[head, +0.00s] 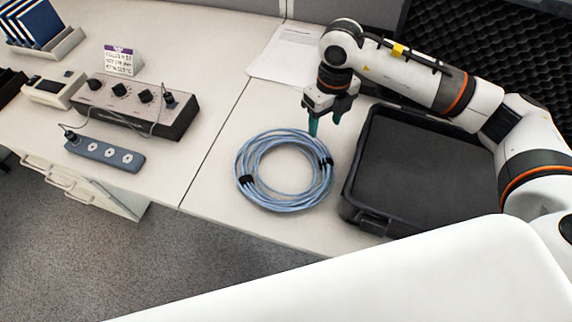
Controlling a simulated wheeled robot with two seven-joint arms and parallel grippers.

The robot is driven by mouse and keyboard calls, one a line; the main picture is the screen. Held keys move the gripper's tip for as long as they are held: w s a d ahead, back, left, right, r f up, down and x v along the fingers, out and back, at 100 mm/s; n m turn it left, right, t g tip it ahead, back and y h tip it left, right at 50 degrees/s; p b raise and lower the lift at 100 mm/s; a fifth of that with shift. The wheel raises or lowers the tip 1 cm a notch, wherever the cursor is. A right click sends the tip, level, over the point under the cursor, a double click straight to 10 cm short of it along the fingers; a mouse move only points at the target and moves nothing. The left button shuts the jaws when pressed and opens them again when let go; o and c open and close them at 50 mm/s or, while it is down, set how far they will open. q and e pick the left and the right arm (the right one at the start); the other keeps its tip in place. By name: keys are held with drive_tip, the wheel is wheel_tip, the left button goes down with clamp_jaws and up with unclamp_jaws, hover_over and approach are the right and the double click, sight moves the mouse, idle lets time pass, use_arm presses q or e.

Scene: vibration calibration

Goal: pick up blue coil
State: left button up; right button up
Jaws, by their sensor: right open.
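The blue coil (245,169) is a loop of light blue cable with black ties. It lies flat on the white table in the middle of the head view. My right gripper (323,126) points down above the coil's far right edge, with teal fingertips. Its fingers are apart and nothing shows between them. I cannot tell whether a fingertip touches the cable. My left gripper does not show.
An open black case (362,217) with foam stands right of the coil, close to it. Papers (285,55) lie behind. A control box with knobs (133,104) and a power strip (104,152) are at left. Bare table (215,150) lies left of the coil.

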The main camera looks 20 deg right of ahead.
sight(317, 146)
wheel_tip(317, 146, down, 3)
drive_tip(key=shift+a+f, duration=0.1)
drive_tip(key=shift+s+a+f+p, duration=0.1)
drive_tip(key=shift+a+f+p, duration=0.05)
drive_tip(key=shift+f, duration=0.75)
drive_tip(key=shift+s+a+f+p, duration=0.1)
drive_tip(key=shift+a+f, duration=0.05)
drive_tip(key=shift+f, duration=0.7)
drive_tip(key=shift+s+a+f+p, duration=0.1)
drive_tip(key=shift+a+f+p, duration=0.05)
drive_tip(key=shift+f, duration=0.75)
drive_tip(key=shift+w, duration=0.1)
clamp_jaws()
